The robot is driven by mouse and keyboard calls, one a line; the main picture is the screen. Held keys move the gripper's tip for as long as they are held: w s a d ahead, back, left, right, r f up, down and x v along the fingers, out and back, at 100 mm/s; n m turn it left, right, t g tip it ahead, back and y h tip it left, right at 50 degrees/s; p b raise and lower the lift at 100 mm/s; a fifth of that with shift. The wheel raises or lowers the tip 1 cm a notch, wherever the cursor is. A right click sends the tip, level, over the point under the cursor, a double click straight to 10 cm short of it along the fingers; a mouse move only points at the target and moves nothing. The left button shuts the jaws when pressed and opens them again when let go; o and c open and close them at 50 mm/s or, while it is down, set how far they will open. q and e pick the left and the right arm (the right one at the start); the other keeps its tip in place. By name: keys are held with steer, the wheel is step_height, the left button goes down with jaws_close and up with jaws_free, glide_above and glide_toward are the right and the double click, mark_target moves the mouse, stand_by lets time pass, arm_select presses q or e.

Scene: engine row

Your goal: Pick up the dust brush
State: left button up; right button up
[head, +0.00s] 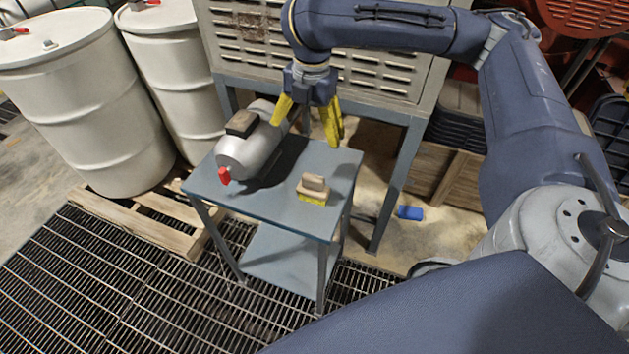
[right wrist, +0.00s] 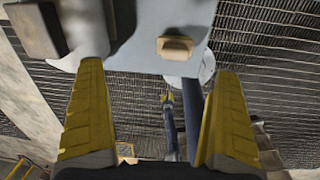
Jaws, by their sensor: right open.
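The dust brush (head: 313,188) has a tan wooden body and yellow bristles at its base. It rests on the right part of a small blue-grey table (head: 275,213), close to the front edge. In the right wrist view the brush (right wrist: 175,48) shows at the top, beyond the fingertips and between their lines. My right gripper (head: 309,117) has yellow fingers, is open and empty, and hangs above the back of the table, behind and higher than the brush. My left gripper does not show in the head view.
A silver metal cylinder (head: 252,150) with a red cap (head: 224,176) lies left of the brush, a dark block (head: 242,123) on top. A louvred cabinet (head: 365,65) stands behind. White drums (head: 85,110) stand at left. A blue object (head: 410,213) lies on the floor at right.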

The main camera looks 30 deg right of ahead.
mark_target(313, 189)
steer(key=shift+n+g, duration=0.3)
steer(key=shift+g, duration=0.2)
steer(key=f, duration=0.4)
steer(key=s+f, duration=0.1)
steer(key=f, duration=0.3)
steer(key=s+f, duration=0.1)
steer(key=f, duration=0.4)
steer(key=shift+d+f, duration=0.1)
steer(key=shift+s+a+f, duration=0.15)
steer(key=shift+s+f, duration=0.1)
steer(key=shift+f, duration=0.8)
steer(key=shift+s+a+f, duration=0.1)
steer(key=shift+s+f, duration=0.1)
steer(key=shift+f, duration=1.35)
steer(key=shift+c, duration=0.4)
steer(key=c, duration=1.2)
